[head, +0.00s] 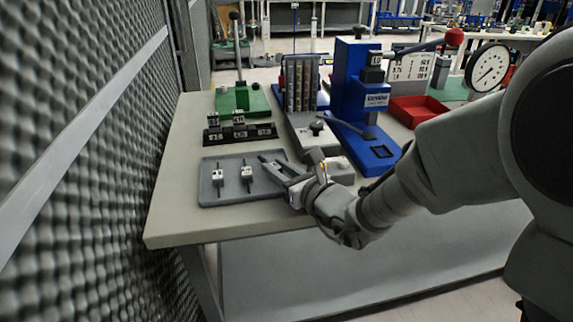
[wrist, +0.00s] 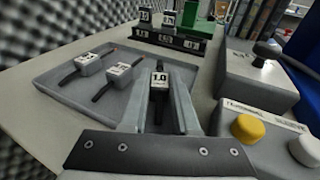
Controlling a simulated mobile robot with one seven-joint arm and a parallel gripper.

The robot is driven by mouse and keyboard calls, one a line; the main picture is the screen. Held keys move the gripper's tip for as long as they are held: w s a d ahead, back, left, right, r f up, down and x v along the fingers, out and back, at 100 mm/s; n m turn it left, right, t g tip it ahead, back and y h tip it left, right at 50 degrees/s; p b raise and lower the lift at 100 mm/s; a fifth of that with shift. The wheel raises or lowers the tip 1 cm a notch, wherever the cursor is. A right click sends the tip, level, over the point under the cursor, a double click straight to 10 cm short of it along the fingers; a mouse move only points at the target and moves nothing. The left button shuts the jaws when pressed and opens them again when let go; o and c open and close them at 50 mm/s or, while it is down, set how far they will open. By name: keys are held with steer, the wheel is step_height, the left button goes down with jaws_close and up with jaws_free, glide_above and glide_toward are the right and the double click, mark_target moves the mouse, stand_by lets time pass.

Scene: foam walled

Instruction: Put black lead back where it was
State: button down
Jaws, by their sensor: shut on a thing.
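My gripper (head: 280,173) is over the right end of the grey tray (head: 207,198). In the wrist view its two fingers (wrist: 160,100) are shut on a dark piece, the black lead (wrist: 158,84), which has a white label reading 1.0. I cannot tell whether the lead touches the tray floor. Two other leads with pale labelled blocks lie in the tray: the left lead (head: 218,178) and the middle lead (head: 247,174). The tray (wrist: 60,104) also shows in the wrist view, left of and beyond my fingers.
Behind the tray stands a black labelled rack (head: 240,133) with blocks on it. A grey device (wrist: 265,105) with yellow and white knobs is close right of my gripper. A blue press (head: 350,90), green-based lever tool (head: 240,98) and red bin (head: 415,112) stand farther back. A foam wall is left.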

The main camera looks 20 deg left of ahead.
steer(key=shift+f, duration=0.2)
steer(key=c, duration=0.7)
jaws_free()
steer(key=shift+o, duration=0.2)
